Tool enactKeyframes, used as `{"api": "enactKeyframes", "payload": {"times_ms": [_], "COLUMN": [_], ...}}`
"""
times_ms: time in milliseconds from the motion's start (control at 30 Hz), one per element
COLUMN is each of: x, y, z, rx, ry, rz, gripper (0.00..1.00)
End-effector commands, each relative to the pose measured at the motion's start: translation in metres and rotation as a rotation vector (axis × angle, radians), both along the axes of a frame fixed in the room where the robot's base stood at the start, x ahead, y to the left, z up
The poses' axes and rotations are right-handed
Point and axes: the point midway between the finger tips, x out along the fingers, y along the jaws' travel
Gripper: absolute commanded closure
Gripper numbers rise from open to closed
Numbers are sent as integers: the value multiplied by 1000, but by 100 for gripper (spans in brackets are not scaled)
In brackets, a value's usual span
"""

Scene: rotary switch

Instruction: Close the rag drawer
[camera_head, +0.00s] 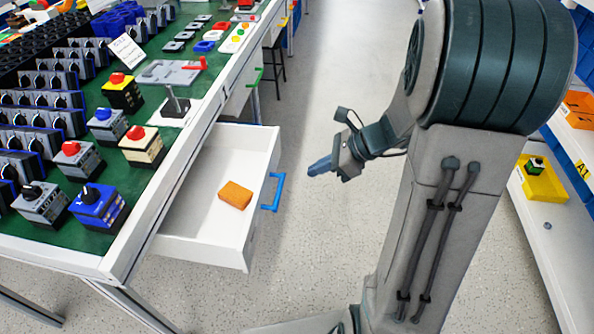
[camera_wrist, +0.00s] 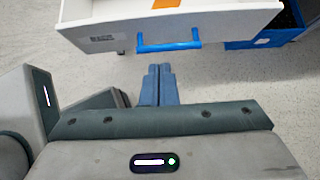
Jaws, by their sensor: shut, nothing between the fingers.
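The white drawer (camera_head: 196,240) is pulled out from under the green-topped workbench and stands open. An orange rag (camera_head: 235,195) lies inside it. A blue handle (camera_head: 273,192) is on the drawer's front. My gripper (camera_head: 316,168) is shut and empty, in the air to the right of the handle and apart from it. In the wrist view the drawer front (camera_wrist: 215,24) and its blue handle (camera_wrist: 168,41) are at the top, beyond my shut fingertips (camera_wrist: 158,70). A strip of the rag (camera_wrist: 179,4) shows above the drawer's edge.
The workbench (camera_head: 40,250) carries rows of rotary switches and push-button boxes. A green handle (camera_head: 254,77) is farther along it, with a stool (camera_head: 276,62) behind. A shelf with a yellow bin (camera_head: 541,180) stands at right. The speckled floor before the drawer is clear.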

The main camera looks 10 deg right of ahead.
Motion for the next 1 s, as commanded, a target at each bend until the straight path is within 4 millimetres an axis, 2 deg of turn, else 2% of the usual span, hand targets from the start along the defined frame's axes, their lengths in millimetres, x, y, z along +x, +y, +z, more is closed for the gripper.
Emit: {"api": "enactKeyframes", "payload": {"times_ms": [433, 600, 700, 1000], "x": [21, 30, 33, 35], "y": [64, 87, 95, 100], "z": [-66, -62, -61, -60], "rx": [-3, -3, -4, -4], "ry": [0, -4, -3, -3], "rz": [9, 10, 7, 5], "gripper": [100, 100, 100, 100]}}
